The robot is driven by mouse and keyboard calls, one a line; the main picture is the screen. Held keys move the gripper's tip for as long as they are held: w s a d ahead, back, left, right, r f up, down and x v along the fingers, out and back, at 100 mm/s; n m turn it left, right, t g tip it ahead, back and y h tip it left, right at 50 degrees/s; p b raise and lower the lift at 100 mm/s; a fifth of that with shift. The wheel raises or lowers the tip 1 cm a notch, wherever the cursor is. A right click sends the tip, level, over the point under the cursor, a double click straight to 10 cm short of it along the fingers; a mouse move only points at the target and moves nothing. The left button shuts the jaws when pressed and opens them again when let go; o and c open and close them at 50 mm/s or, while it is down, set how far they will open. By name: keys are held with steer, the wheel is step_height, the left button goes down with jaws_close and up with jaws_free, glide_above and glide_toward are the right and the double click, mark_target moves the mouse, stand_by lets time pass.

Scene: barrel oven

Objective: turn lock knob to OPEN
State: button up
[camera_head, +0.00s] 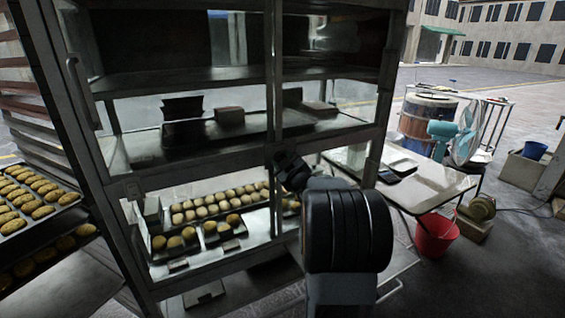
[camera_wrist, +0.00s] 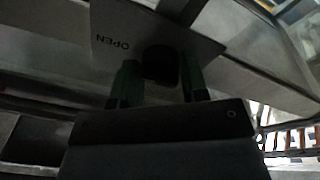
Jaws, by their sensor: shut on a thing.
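The lock knob (camera_wrist: 160,63) is a dark, rounded knob in the wrist view. It sits on a grey plate (camera_wrist: 112,25) that bears the word OPEN, seen upside down to the left of the knob. My gripper (camera_wrist: 158,82) has a green finger on each side of the knob and is shut on it. In the head view my gripper (camera_head: 291,172) reaches the front frame of the glass cabinet (camera_head: 225,156). My arm hides the knob there. Any pointer mark on the knob is too dark to make out.
Inside the cabinet are trays of buns (camera_head: 205,208). A rack of trays with baked goods (camera_head: 30,200) stands at the left. To the right are a table (camera_head: 440,182), a red bucket (camera_head: 436,236), a blue fan (camera_head: 462,140) and a barrel (camera_head: 425,118). Floor at lower right is clear.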

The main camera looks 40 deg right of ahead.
steer(key=shift+f, duration=0.2)
steer(key=o, duration=0.7)
steer(key=shift+a, duration=0.1)
steer(key=shift+c, duration=0.2)
steer(key=shift+o, duration=1.1)
steer(key=shift+r, duration=0.15)
steer(key=shift+s, duration=0.15)
steer(key=s+a+f, duration=0.2)
steer(key=s, duration=1.1)
steer(key=shift+s+b, duration=0.15)
steer(key=shift+b, duration=0.25)
